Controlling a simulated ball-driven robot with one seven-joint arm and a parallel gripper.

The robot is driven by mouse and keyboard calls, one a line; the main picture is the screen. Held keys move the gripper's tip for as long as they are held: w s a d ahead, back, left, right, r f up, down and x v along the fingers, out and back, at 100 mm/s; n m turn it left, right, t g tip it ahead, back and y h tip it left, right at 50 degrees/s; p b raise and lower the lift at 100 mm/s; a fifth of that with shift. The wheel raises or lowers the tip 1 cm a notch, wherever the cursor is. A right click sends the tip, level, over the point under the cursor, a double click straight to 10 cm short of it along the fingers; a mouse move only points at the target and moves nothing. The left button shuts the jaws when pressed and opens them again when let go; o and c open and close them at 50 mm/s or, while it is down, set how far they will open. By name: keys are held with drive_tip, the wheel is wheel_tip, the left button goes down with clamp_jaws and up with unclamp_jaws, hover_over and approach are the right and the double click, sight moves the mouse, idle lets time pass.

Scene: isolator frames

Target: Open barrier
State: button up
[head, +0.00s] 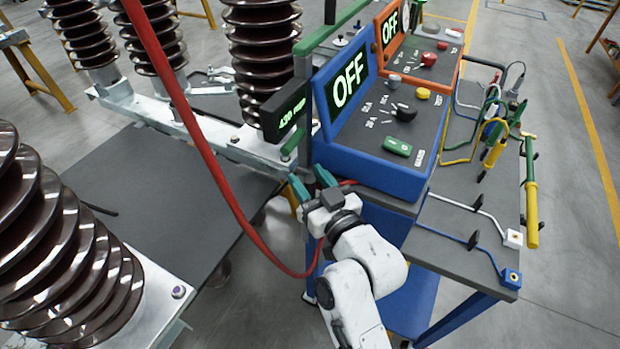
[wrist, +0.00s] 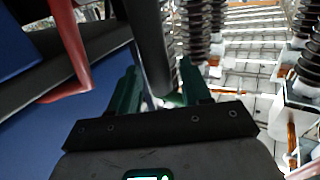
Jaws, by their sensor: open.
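No part is clearly marked as the barrier, and I cannot tell which one it is. A long red band or cable (head: 195,120) runs from the top, down past the insulators, and curves up beside the console. It also shows in the wrist view (wrist: 72,45). In the wrist view, a dark upright part (wrist: 148,45) shows beyond the fingers (wrist: 159,80).
A blue console (head: 375,165) and an orange console (head: 425,75), both reading OFF, stand on a dark cart (head: 455,235). Cables and yellow-green tools lie at its right. Brown ribbed insulators (head: 65,240) on metal beams fill the left. Floor is free at the right.

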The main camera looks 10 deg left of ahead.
clamp_jaws()
idle(0.4)
